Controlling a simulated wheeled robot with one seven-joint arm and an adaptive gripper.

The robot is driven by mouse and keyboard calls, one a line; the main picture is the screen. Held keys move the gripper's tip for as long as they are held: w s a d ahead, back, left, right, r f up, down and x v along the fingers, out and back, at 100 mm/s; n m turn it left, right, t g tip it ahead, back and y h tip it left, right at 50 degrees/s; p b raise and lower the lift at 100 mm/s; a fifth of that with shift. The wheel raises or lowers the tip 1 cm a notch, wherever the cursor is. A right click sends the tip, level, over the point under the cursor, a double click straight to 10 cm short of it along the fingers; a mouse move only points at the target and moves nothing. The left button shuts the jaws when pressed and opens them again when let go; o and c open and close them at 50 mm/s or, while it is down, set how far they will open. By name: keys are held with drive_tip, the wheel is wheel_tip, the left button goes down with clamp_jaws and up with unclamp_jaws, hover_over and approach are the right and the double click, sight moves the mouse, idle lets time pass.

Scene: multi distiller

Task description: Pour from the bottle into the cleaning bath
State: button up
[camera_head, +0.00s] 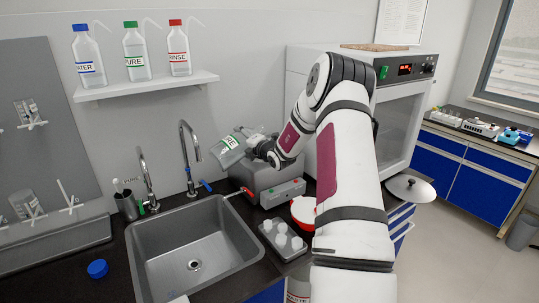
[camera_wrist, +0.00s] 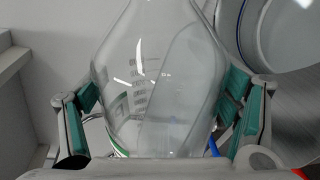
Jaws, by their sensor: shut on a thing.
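My gripper (camera_head: 257,143) is shut on a clear glass bottle (camera_head: 231,149) with a green-marked label. The bottle is tilted in the head view, above the left part of the grey cleaning bath (camera_head: 262,178). In the wrist view the bottle (camera_wrist: 160,80) sits between the teal finger pads of my gripper (camera_wrist: 160,110), its shoulder toward the top. Its mouth is out of the wrist view. The bath is a grey box with red and green buttons on its front, behind and right of the sink. Its opening is mostly hidden, and I cannot tell whether liquid is flowing.
A sink (camera_head: 192,248) with two taps is in front. A blue cap (camera_head: 97,268) lies left of it. A tray of white pieces (camera_head: 283,238) and a red-and-white container (camera_head: 303,209) are near the bath. Several wash bottles stand on the shelf (camera_head: 150,88) above.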

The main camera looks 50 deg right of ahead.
drive_tip(key=shift+d+r+m+p, duration=0.2)
drive_tip(key=shift+d+m+p, duration=0.1)
drive_tip(key=shift+d+m, duration=0.3)
idle(0.8)
drive_tip(key=shift+f+m+y, duration=0.5)
drive_tip(key=shift+f+m, duration=0.3)
idle(0.9)
drive_tip(key=shift+d+r+m+p, duration=0.1)
drive_tip(key=shift+r+m+p, duration=0.3)
drive_tip(key=shift+r+m, duration=0.15)
idle(4.3)
